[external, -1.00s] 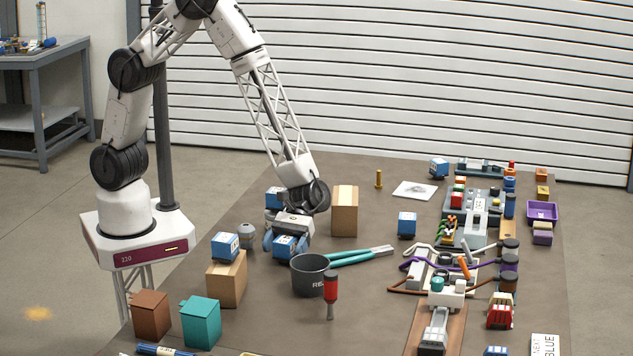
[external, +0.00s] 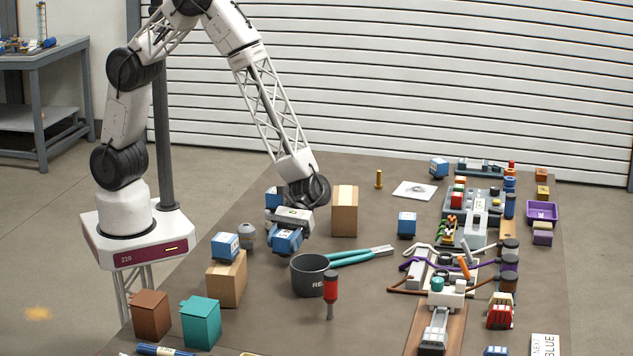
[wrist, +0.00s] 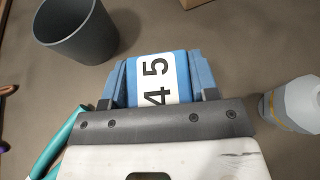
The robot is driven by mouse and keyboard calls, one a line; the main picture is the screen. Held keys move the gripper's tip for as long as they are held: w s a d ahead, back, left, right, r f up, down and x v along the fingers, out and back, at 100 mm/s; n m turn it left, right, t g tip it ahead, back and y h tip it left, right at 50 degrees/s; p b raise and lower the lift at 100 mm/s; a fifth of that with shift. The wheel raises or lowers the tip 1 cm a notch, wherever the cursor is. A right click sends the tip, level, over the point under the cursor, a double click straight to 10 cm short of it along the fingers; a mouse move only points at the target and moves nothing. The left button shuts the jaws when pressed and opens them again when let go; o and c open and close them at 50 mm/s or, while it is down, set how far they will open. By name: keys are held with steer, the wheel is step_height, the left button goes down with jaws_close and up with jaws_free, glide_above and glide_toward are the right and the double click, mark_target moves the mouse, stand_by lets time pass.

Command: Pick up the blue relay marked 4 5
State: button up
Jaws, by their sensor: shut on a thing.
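The blue relay marked 4 5 (wrist: 157,80) is between the fingers of my gripper (wrist: 160,95) in the wrist view, its white label with black digits facing the camera. In the external view my gripper (external: 286,238) is shut on this blue relay (external: 287,240), close behind the grey cup. The relay looks slightly tilted and appears a little above the table, though the gap beneath it is hard to judge.
A grey cup (external: 309,279) stands just in front, with teal-handled pliers (external: 350,257) beside it. A cardboard box (external: 344,212) stands to the right of my gripper. Another blue relay (external: 225,246) sits on a box (external: 226,283) at left. A grey bottle (external: 247,236) is nearby.

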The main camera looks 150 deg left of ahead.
mark_target(284, 234)
steer(key=shift+r, duration=4.15)
